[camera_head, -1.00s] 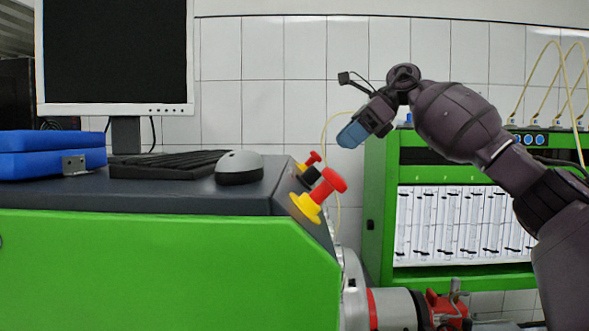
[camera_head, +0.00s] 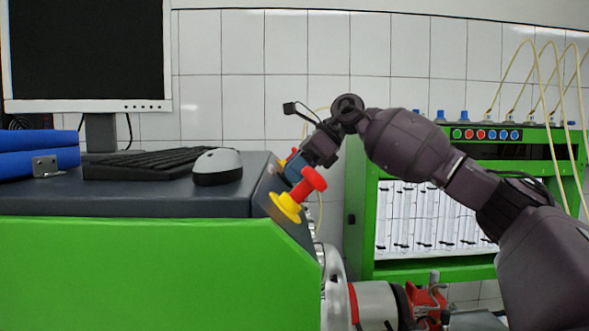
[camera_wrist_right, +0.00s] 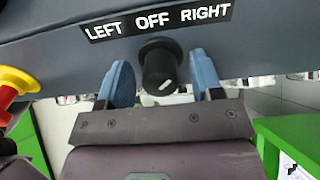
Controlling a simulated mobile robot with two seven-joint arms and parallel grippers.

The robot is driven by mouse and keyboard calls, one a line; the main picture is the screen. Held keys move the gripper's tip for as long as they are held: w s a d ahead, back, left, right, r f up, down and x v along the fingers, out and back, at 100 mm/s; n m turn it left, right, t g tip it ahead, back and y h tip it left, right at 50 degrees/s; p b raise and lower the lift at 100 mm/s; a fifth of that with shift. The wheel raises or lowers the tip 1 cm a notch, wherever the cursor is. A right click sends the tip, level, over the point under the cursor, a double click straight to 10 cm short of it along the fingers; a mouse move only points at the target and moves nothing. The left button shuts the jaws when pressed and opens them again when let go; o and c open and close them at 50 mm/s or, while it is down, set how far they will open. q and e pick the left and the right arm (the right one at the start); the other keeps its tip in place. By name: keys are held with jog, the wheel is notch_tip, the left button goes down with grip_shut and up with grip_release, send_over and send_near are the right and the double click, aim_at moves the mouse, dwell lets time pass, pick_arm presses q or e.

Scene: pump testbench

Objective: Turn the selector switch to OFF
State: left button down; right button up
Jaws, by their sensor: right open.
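The black selector switch (camera_wrist_right: 158,62) is on the dark sloped panel under a label strip (camera_wrist_right: 157,20) reading LEFT, OFF, RIGHT in the right wrist view. The white mark on its knob slants up to the right, away from straight under OFF. My right gripper (camera_wrist_right: 160,66) is open, with one blue finger on each side of the knob and a visible gap on both sides. In the head view my right gripper (camera_head: 299,167) is at the sloped panel edge, behind the front red button, and the switch is hidden. My left gripper is not in view.
A red and yellow emergency button (camera_head: 299,195) stands out from the panel in front of my gripper; it also shows in the wrist view (camera_wrist_right: 12,90). Another is partly hidden behind. A mouse (camera_head: 217,167) and keyboard (camera_head: 145,163) lie on the bench top. A green rack (camera_head: 360,245) stands at right.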

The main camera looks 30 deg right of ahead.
jog(key=shift+f, duration=0.1)
jog(key=c, duration=0.9)
jog(key=n, duration=0.4)
jog(key=shift+n, duration=0.3)
jog(key=n, duration=0.4)
dwell(0.5)
jog(key=o, duration=0.9)
